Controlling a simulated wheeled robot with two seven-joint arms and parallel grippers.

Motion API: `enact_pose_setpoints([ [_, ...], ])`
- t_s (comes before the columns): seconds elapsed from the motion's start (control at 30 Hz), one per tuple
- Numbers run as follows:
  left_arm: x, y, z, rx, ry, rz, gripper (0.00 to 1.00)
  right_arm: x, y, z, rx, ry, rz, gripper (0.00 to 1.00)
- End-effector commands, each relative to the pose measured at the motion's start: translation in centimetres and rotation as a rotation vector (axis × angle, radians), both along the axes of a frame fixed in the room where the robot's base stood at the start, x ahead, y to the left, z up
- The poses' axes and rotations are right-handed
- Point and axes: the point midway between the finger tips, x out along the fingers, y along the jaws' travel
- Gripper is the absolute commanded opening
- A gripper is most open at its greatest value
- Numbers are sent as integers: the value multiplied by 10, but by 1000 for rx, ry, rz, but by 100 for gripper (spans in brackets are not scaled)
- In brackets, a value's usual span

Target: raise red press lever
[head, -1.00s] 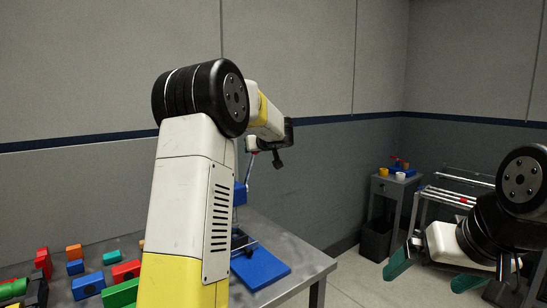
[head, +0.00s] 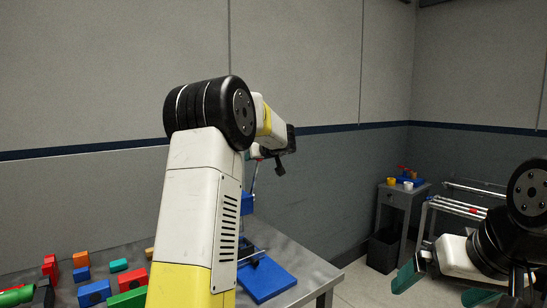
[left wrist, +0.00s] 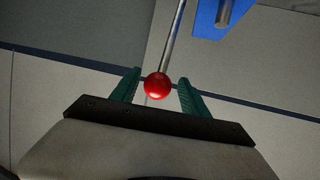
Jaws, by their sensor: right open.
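The press has a blue base plate (head: 268,281) on the metal table, with a blue upright and a thin lever rod (head: 254,176) partly hidden behind my left arm. In the left wrist view, the lever's red ball knob (left wrist: 158,86) sits at the end of a grey rod (left wrist: 173,38). My left gripper (left wrist: 158,84) has its green fingers on either side of the knob, with a small gap at each side. In the head view my left gripper is mostly hidden. My right gripper (head: 444,286) is open and empty at the lower right, away from the press.
Colored blocks (head: 95,292) lie on the table (head: 290,245) at the left. A small grey stand (head: 398,197) with cups, a dark bin (head: 382,252) and a rack with rods (head: 465,206) stand at the right. The wall rises behind.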

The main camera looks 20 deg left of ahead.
Motion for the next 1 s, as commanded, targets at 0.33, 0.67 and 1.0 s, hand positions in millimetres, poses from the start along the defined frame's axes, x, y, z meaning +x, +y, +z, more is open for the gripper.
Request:
enact_pose_setpoints([
  [0.33,-11,-11,7,-2,-3,-5,53,0,0,0,0,0,0,100],
  [0.67,-51,-39,26,-1,-2,-2,53,0,0,0,0,0,0,100],
  [1.0,-58,-44,29,-1,-1,-1,53,0,0,0,0,0,0,100],
])
